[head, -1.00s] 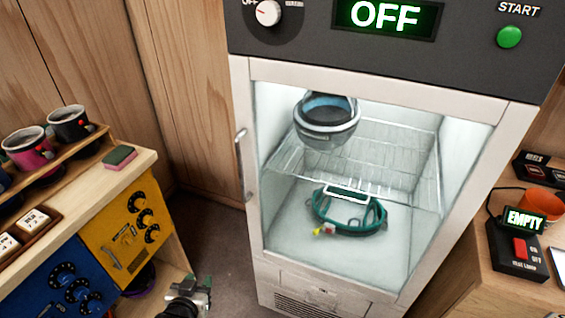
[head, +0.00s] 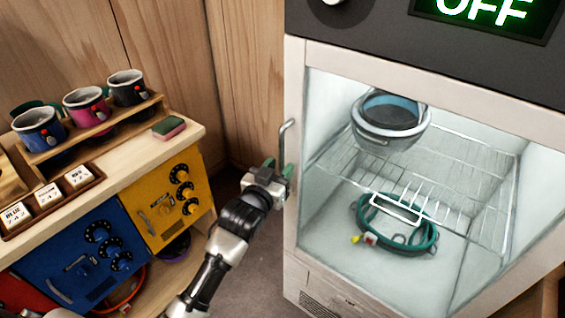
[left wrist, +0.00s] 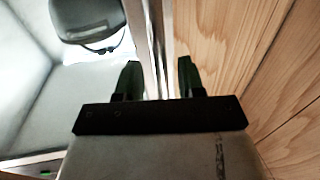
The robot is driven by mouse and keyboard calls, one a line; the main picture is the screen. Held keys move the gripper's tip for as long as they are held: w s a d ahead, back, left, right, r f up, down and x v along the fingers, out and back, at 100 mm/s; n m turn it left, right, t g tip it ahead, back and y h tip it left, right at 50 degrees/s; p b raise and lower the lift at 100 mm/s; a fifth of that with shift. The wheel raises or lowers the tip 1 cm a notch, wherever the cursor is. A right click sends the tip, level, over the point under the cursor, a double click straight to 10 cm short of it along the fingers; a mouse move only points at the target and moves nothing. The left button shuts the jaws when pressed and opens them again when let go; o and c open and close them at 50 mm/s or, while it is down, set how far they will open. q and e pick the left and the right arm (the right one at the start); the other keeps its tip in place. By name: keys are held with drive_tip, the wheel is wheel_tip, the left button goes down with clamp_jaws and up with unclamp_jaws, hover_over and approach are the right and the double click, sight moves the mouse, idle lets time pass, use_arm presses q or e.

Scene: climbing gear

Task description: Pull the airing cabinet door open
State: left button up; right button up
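The airing cabinet (head: 296,215) stands at the right in the head view, its glass-fronted door (head: 455,95) shut. An upright metal bar handle (head: 284,140) is on the door's left edge. My left gripper (head: 280,168) is at the lower part of this handle. In the left wrist view its two dark green fingers (left wrist: 158,78) are apart, with the door edge and a metal strip showing in the gap. Whether they touch the handle I cannot tell. My right gripper is in neither view.
Inside the cabinet, a grey helmet (head: 392,122) sits on a wire rack above a green coiled item (head: 420,240). A wooden bench (head: 190,138) with mugs and blue and yellow boxes stands left of my arm. A wooden wall (head: 165,50) is behind.

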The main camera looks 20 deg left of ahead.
use_arm(q)
drive_tip(key=shift+w+d, duration=0.1)
drive_tip(key=shift+w, duration=0.8)
drive_tip(key=shift+c, duration=0.3)
clamp_jaws()
